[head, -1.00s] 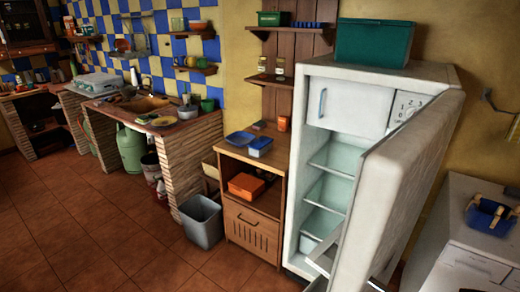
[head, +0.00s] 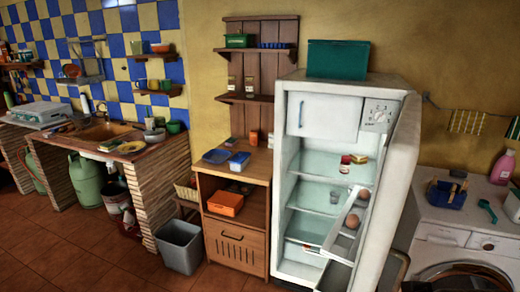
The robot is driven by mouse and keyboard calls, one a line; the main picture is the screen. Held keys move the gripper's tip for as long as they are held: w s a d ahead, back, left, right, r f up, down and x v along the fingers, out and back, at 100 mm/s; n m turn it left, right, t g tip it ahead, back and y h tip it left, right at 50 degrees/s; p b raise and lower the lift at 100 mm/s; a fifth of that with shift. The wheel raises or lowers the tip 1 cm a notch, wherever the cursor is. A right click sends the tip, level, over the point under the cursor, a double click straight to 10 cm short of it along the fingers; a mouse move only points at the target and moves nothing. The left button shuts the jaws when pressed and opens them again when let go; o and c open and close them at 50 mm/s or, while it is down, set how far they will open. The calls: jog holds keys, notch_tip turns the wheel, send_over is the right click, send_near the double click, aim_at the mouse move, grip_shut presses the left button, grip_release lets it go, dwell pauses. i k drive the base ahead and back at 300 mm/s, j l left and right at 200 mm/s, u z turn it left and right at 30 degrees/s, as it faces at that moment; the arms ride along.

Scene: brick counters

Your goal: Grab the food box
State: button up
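I cannot tell which item is the food box. A blue box with a pale lid (head: 238,161) stands on the wooden cabinet's top, beside a flat blue tray (head: 217,156). An orange box (head: 225,203) sits on the cabinet's open shelf. A large teal box (head: 338,59) stands on top of the fridge. A smaller green box (head: 239,40) is on the upper wall shelf. My gripper is not clearly in view. A small dark shape at the bottom edge, right of centre, may be part of my arm.
The fridge (head: 300,165) stands open, its door (head: 398,185) swung out to the right, with small items inside. A grey bin (head: 180,246) stands left of the wooden cabinet (head: 237,247). A white washing machine (head: 450,225) is at right. Tiled floor at lower left is clear.

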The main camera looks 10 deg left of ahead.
aim_at(237, 168)
jog(key=i+j, duration=0.15)
jog(key=j, duration=0.25)
jog(key=i+j+z, duration=0.1)
jog(key=j, duration=0.35)
jog(key=i+j, duration=0.2)
jog(key=j, duration=0.25)
jog(key=i+j+z, duration=0.1)
jog(key=j, duration=0.3)
jog(key=i+j, duration=0.2)
jog(key=j, duration=0.25)
jog(key=i+j+z, duration=0.1)
jog(key=j, duration=0.35)
jog(key=i+j, duration=0.15)
jog(key=j, duration=0.3)
jog(key=i+j, duration=0.2)
jog(key=j, duration=0.15)
jog(key=i+j+z, duration=0.1)
jog(key=i+j, duration=0.35)
jog(key=j, duration=0.25)
jog(key=i+j+z, duration=0.1)
jog(key=j, duration=0.25)
jog(key=i+j, duration=0.3)
jog(key=i+j+z, duration=0.1)
jog(key=j, duration=0.35)
jog(key=i+j, duration=0.3)
jog(key=j+z, duration=0.05)
